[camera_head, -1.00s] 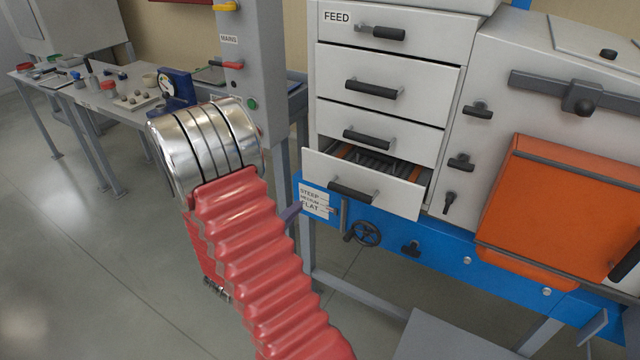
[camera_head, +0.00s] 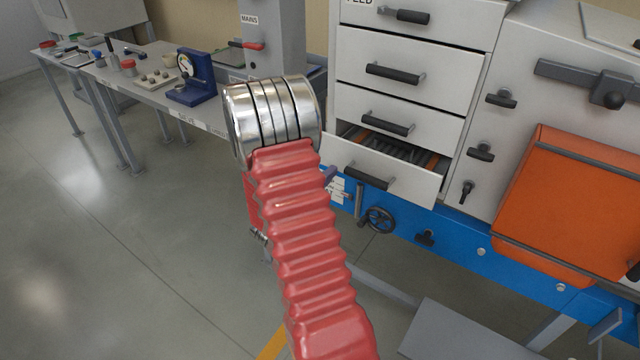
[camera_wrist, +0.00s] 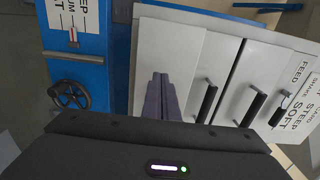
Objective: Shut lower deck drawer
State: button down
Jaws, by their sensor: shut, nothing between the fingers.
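The lower deck drawer (camera_head: 425,184) is the lowest white drawer of the cabinet in the head view. It stands partly pulled out, with dark rods and orange strips showing inside, and has a black bar handle (camera_head: 366,177). In the wrist view its white front (camera_wrist: 160,40) is behind my fingers; its handle seems hidden there. My gripper (camera_wrist: 160,78) is shut and empty, its purple-grey fingers pointing at that front.
Closed drawers with black handles (camera_head: 395,74) are above. Below are a blue frame (camera_head: 405,215) and a black handwheel (camera_head: 379,220). An orange bin (camera_head: 565,205) is at right. A bench with a blue gauge (camera_head: 192,80) stands at left; the floor (camera_head: 130,260) there is clear.

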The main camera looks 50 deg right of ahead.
aim_at(343, 161)
jog(key=shift+w+d, duration=0.2)
jog(key=shift+d, duration=1.95)
